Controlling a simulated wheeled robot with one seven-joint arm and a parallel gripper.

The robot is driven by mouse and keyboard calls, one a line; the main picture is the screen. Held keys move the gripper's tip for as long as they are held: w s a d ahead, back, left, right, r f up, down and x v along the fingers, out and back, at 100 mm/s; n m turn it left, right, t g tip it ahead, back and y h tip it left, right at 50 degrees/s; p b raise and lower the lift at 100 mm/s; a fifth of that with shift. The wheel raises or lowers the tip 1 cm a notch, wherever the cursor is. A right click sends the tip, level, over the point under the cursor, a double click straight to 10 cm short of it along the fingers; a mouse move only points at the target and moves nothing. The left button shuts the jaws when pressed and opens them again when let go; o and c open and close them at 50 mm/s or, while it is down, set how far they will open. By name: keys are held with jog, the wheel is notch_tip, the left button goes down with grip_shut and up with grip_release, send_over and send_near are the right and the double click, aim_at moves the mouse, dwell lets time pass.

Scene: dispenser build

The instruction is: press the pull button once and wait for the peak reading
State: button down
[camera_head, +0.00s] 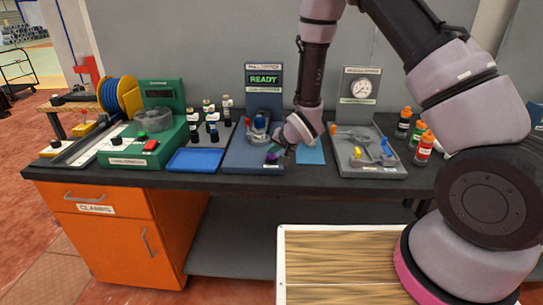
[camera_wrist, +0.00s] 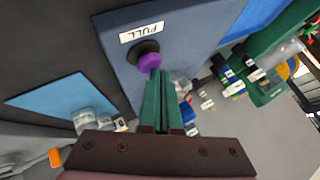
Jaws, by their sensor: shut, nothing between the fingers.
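The pull tester (camera_head: 264,100) is a blue-grey unit with an upright back panel. Its display (camera_head: 264,79) reads READY in green. Its purple pull button (camera_head: 271,155) sits at the front of the base. In the wrist view the purple button (camera_wrist: 149,62) stands on a black collar beside a PULL label (camera_wrist: 142,31). My gripper (camera_wrist: 159,73) is shut and empty, its green fingertips right at the button's edge. I cannot tell whether they touch it. In the head view my gripper (camera_head: 281,150) hangs over the base's front right corner and partly hides the button.
A green machine (camera_head: 167,128) with red and black buttons, a blue mat (camera_head: 195,160) and several small bottles (camera_head: 212,115) stand left. A grey gauge station (camera_head: 388,165) and red-and-orange-capped bottles (camera_head: 423,148) stand right. A light blue sheet (camera_head: 311,153) lies between the stations.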

aim_at(273, 157)
jog(key=shift+f, duration=0.35)
dwell(0.5)
jog(key=shift+r, duration=0.95)
jog(key=shift+r, duration=2.5)
